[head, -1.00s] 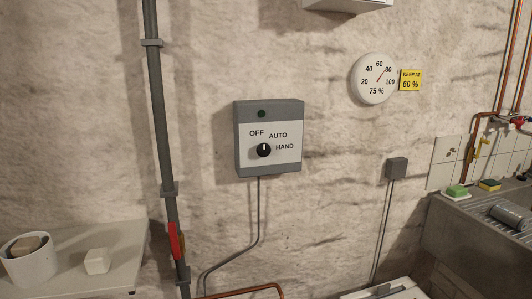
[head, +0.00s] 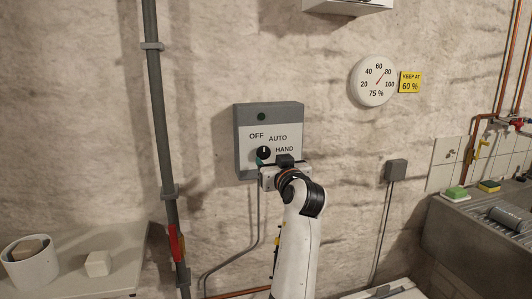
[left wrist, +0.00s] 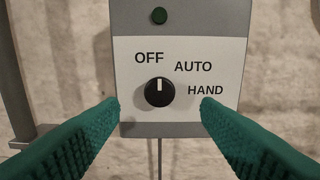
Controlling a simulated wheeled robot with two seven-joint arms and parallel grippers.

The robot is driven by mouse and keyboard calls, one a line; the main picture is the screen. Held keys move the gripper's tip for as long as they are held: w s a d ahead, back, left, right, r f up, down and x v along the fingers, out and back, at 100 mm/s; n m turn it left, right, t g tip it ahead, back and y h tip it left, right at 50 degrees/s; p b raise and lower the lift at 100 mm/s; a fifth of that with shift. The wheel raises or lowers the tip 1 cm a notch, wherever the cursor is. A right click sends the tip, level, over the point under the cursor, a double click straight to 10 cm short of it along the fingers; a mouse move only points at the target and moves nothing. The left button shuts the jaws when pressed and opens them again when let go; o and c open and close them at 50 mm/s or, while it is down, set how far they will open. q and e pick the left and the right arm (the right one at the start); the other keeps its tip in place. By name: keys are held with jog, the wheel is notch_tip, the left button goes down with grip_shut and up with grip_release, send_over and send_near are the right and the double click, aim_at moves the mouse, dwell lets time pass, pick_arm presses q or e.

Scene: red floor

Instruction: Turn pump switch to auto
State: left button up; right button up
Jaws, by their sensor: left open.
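The pump switch box (head: 242,140) is grey with a white panel and hangs on the wall, with OFF, AUTO and HAND printed on it. Its black knob (head: 264,152) has a white mark that points about straight up, between OFF and AUTO. In the left wrist view the knob (left wrist: 159,92) shows in full. My left gripper (head: 270,162) is in front of the lower part of the box. In the left wrist view its green fingers (left wrist: 161,104) are open and empty, one to each side of the knob and apart from it. My right gripper is not in view.
A dark indicator (left wrist: 159,16) sits above the labels. A grey pipe (head: 155,110) with a red lever (head: 174,242) runs down the wall at left. A shelf (head: 110,245) is at lower left and a sink (head: 460,235) at right.

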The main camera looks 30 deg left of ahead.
aim_at(264, 152)
pick_arm(q)
jog(key=p+x, duration=0.1)
jog(key=x, duration=0.6)
jog(key=c, duration=1)
jog(key=shift+o, duration=0.2)
